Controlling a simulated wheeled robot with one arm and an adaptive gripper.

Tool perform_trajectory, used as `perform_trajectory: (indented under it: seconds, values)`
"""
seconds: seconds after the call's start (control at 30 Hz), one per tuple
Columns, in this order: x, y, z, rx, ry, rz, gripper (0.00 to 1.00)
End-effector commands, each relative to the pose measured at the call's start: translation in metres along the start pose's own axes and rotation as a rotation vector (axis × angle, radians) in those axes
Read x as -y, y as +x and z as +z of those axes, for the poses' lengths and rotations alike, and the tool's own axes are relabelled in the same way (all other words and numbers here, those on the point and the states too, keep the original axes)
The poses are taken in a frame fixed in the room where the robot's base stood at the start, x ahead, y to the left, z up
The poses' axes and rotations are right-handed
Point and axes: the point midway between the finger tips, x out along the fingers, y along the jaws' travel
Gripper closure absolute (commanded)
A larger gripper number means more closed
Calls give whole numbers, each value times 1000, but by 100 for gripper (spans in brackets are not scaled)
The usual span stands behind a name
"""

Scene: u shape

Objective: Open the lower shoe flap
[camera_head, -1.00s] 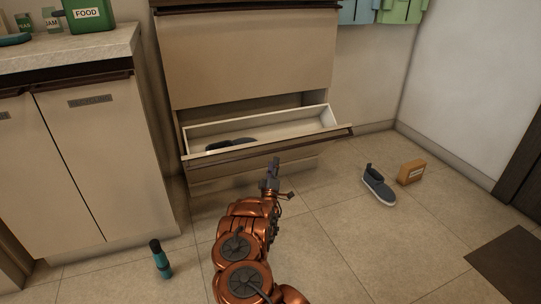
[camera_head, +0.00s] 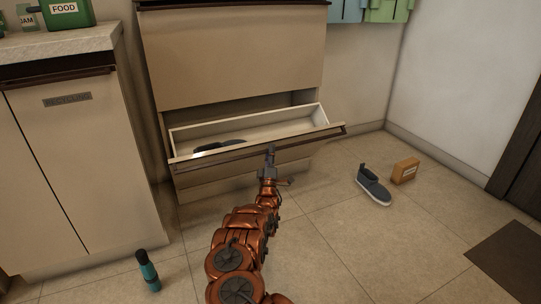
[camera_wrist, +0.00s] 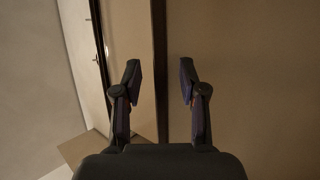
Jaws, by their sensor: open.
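The lower shoe flap (camera_head: 310,137) of the beige cabinet is tilted open, with its white inside showing. A dark shoe (camera_head: 220,146) lies inside it at the left. A dark handle strip runs along the flap's top front edge. My gripper (camera_head: 271,150) is at this edge, near its middle, in the head view. In the wrist view my gripper (camera_wrist: 160,82) is open, with the dark strip (camera_wrist: 159,60) running between its two fingers. Whether the fingers touch the strip cannot be told. The upper flap (camera_head: 235,50) is shut.
A blue-grey shoe (camera_head: 373,186) and an orange-brown box (camera_head: 405,171) stand on the floor at the right. A dark mat (camera_head: 510,262) lies at the lower right.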

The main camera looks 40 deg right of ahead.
Motion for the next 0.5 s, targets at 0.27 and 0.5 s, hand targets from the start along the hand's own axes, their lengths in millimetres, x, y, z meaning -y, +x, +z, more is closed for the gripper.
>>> perform_trajectory:
  seconds: [0.27, 0.5]
  values:
    - [0, 8, 2, 2, -1, -1, 58]
    - [0, 8, 1, 1, -1, -1, 74]
